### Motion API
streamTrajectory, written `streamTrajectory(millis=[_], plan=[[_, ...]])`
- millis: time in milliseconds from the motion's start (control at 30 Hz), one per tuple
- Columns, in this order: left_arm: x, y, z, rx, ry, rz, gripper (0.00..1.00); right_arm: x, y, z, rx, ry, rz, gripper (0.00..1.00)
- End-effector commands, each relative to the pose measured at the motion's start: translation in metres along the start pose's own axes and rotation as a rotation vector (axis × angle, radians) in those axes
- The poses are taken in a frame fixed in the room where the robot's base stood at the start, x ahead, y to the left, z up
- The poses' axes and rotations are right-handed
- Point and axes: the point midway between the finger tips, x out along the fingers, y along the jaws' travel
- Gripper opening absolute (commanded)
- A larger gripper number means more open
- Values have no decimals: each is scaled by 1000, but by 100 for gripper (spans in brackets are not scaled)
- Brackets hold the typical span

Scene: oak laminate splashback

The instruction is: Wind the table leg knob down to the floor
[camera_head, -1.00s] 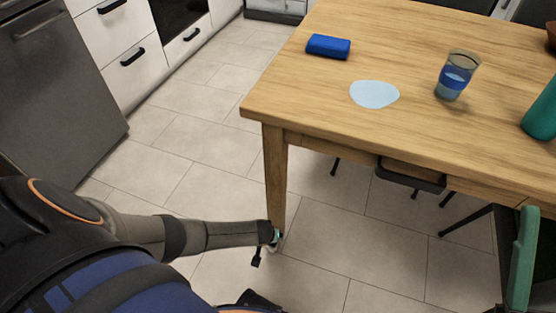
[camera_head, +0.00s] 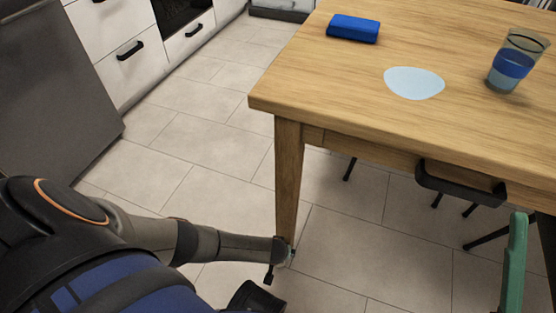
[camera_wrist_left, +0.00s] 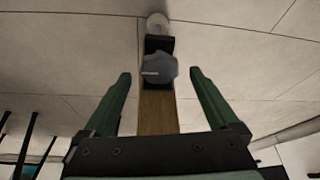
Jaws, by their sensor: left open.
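In the left wrist view the leg (camera_wrist_left: 158,115) runs up the middle to a dark end piece, a grey knob (camera_wrist_left: 160,70) and a pale round foot (camera_wrist_left: 157,23). My left gripper (camera_wrist_left: 160,76) is open, with one green finger on each side of the leg and knob. Gaps show on both sides. In the head view my left wrist hides most of the leg's bottom. A green upright part (camera_head: 515,265) at lower right looks like my right gripper; its jaws are unclear.
A dark chair (camera_head: 460,184) is under the table. Cabinets (camera_head: 125,45) stand at left; tiled floor between is clear.

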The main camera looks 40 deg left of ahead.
Motion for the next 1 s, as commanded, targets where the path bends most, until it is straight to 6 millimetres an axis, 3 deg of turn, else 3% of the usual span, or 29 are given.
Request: streamTrajectory(millis=[500,1000], plan=[[6,3,6,-1,0,1,93,-4,-4,6,2,-6,7,50],[7,3,6,-1,0,0,36,-5,-4,6,2,-5,6,50]])
